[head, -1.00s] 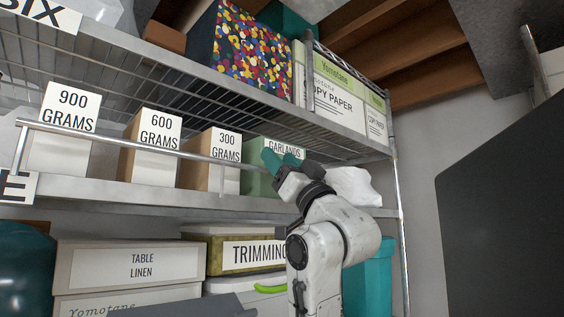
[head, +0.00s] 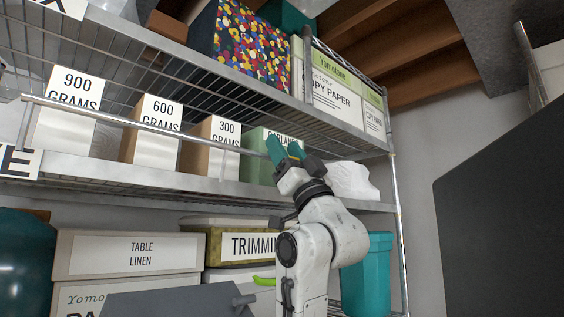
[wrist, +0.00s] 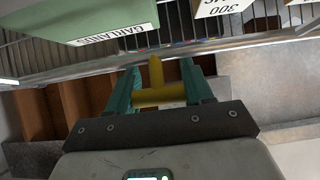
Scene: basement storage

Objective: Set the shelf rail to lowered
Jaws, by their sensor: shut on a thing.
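The shelf rail (head: 110,118) is a thin metal bar along the front of the middle shelf. It stands above the shelf edge, in front of the labelled boxes, and crosses the lower part of their labels. My gripper (head: 284,149) is at its right end, in front of the green garlands box. In the wrist view, a yellow T-shaped piece (wrist: 156,88) is between the teal fingers of my gripper (wrist: 159,88), which is shut on it. How this piece joins the rail is hidden in the head view.
Boxes marked 900 (head: 64,110), 600 (head: 155,130) and 300 grams (head: 208,145) stand behind the rail. A white lumpy bag (head: 352,180) lies right of my gripper. Lower boxes include table linen (head: 130,256) and trimmings (head: 235,243). A large dark panel (head: 500,190) stands at the right.

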